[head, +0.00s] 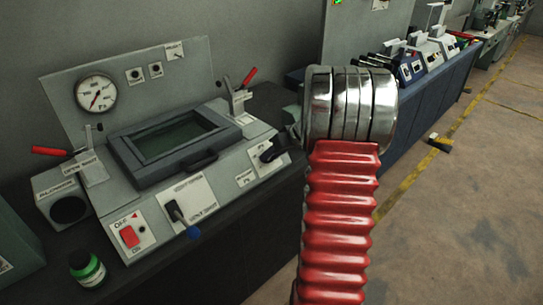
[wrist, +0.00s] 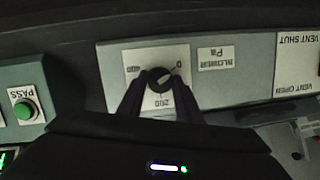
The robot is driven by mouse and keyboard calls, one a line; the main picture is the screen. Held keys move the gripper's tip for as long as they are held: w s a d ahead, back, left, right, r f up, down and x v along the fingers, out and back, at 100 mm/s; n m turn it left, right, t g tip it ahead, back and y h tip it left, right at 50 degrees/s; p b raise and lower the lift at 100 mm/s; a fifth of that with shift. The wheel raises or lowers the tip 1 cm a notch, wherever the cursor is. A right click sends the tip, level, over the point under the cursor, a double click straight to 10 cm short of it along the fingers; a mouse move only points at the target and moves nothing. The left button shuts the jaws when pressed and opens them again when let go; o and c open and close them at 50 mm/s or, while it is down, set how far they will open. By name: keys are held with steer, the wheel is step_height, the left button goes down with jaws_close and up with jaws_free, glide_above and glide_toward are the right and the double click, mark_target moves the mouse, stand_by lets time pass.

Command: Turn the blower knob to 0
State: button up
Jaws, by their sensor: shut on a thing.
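The blower knob (wrist: 158,79) is a small round black knob on a white dial plate (wrist: 150,57) in the wrist view. The plate reads 0, 200 and 400 and appears upside down, with 0 at the upper right. My gripper (wrist: 158,84) has its two dark fingers on either side of the knob, shut on it. A pale mark on the knob seems to point to the upper right, towards 0, but it is too small to be sure.
The grey console (head: 115,205) has a pressure gauge (head: 96,93), a red switch (head: 130,236), a blue-tipped lever (head: 180,215) and red-handled levers. A green-labelled bottle (head: 87,268) stands at the front left. A green PASS button (wrist: 24,111) is left of the dial.

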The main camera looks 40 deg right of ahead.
steer(key=shift+s+a+f, duration=0.1)
steer(key=shift+s+f, duration=0.05)
steer(key=shift+f, duration=0.15)
steer(key=o, duration=1)
steer(key=shift+r, duration=0.15)
steer(key=shift+o, duration=0.2)
steer(key=shift+r, duration=0.1)
steer(key=v, duration=1.3)
steer(key=shift+s+r, duration=0.15)
